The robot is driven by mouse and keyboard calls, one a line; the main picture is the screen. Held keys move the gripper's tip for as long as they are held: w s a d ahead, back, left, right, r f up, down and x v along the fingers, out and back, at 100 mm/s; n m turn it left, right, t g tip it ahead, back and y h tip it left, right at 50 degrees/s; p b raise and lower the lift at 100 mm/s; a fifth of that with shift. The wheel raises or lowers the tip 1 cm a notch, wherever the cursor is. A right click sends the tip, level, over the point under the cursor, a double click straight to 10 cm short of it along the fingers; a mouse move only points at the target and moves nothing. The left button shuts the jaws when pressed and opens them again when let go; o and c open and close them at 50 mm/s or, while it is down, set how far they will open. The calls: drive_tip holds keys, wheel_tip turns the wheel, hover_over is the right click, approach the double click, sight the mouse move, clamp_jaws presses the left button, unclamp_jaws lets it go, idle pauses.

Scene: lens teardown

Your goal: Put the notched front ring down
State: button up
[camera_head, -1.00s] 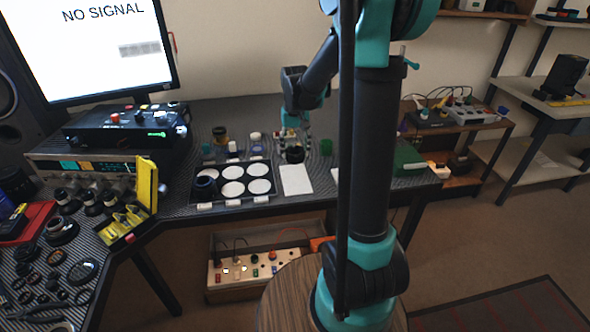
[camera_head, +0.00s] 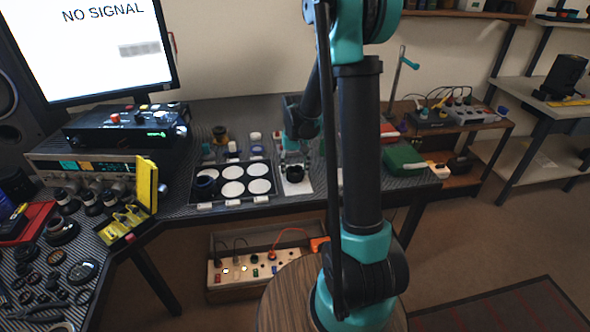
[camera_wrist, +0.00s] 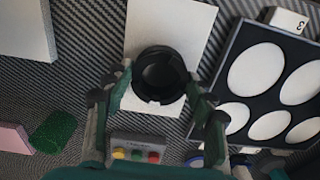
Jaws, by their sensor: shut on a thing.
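The notched front ring (camera_head: 294,174) is black and round. In the wrist view the ring (camera_wrist: 160,76) sits between the fingers of my gripper (camera_wrist: 160,92), with a notch in its near rim. My gripper (camera_head: 294,160) is shut on it. The ring is over the white card (camera_head: 298,187), and the card (camera_wrist: 193,28) shows around it in the wrist view. I cannot tell whether the ring touches the card.
A black tray (camera_head: 233,201) with several white discs lies just left of the card, a dark ring (camera_head: 205,186) in its front left place. A green case (camera_head: 403,158) stands to the right. A small box with coloured buttons (camera_wrist: 136,148) shows near my gripper.

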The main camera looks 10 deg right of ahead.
drive_tip(key=shift+f, duration=0.1)
drive_tip(key=o, duration=1.4)
wheel_tip(320, 180, up, 11)
drive_tip(key=s+d+f+t, duration=0.1)
drive_tip(key=s+f, duration=0.1)
drive_tip(key=s, duration=0.5)
drive_tip(key=s+d+f+t, duration=0.1)
drive_tip(key=s+f, duration=0.1)
drive_tip(key=s, duration=0.5)
drive_tip(key=s+d+f+t, duration=0.2)
drive_tip(key=s, duration=0.6)
drive_tip(key=shift+f, duration=0.35)
